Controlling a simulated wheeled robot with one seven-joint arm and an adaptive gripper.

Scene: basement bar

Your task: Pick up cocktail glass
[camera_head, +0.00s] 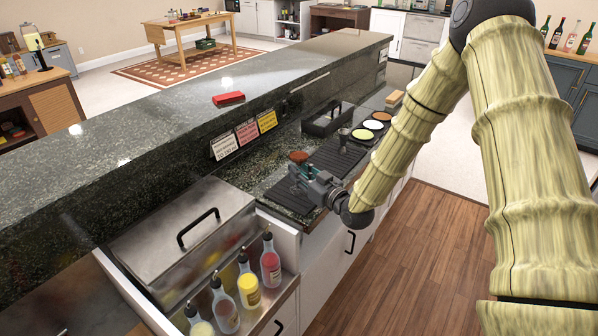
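My gripper (299,174) is low over the bar's lower counter, at the end of my arm, with its fingers pointing left and away. The gap between the fingertips is too small and dark to judge. A small reddish-brown round thing (298,157) shows just beyond the fingertips; I cannot tell whether it is the top of a cocktail glass or whether it touches the fingers. A small upright metallic or glass vessel (344,136) stands farther back on a dark mat. No cocktail glass can be made out with certainty.
A raised stone bar ledge (150,125) runs along the left, with a red item (228,98) on it. Dark ribbed mats (338,158), a dark caddy (327,118) and several round dishes (373,125) occupy the counter. A steel bin (185,235) and squeeze bottles (248,285) are in front.

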